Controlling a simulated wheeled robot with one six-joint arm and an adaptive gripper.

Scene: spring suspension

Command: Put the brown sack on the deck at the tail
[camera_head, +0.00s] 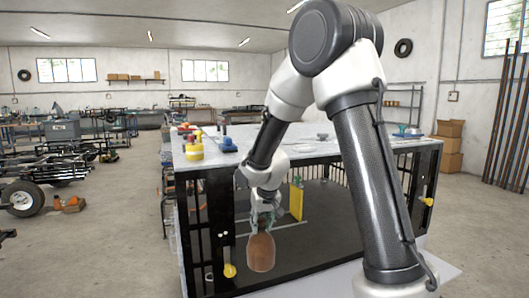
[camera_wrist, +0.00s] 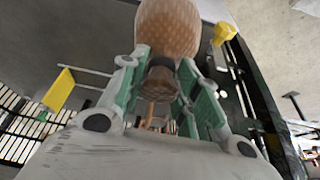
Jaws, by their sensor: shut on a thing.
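The brown sack (camera_head: 261,253) hangs below my gripper (camera_head: 262,218) in the head view, in front of a dark deck-like surface (camera_head: 330,228) inside a black frame. In the wrist view the sack (camera_wrist: 168,25) fills the top middle, and the green-padded fingers of my gripper (camera_wrist: 166,70) are shut on its narrow neck. The sack looks clear of the surface, but its exact height cannot be told. Which end of the deck is the tail is not clear.
A yellow upright plate (camera_head: 297,201) stands right of my gripper. A black corner post (camera_head: 208,240) with a yellow fitting (camera_head: 229,271) stands at left. The pale top (camera_head: 340,148) holds a yellow bottle (camera_head: 194,149) and a blue item (camera_head: 229,145).

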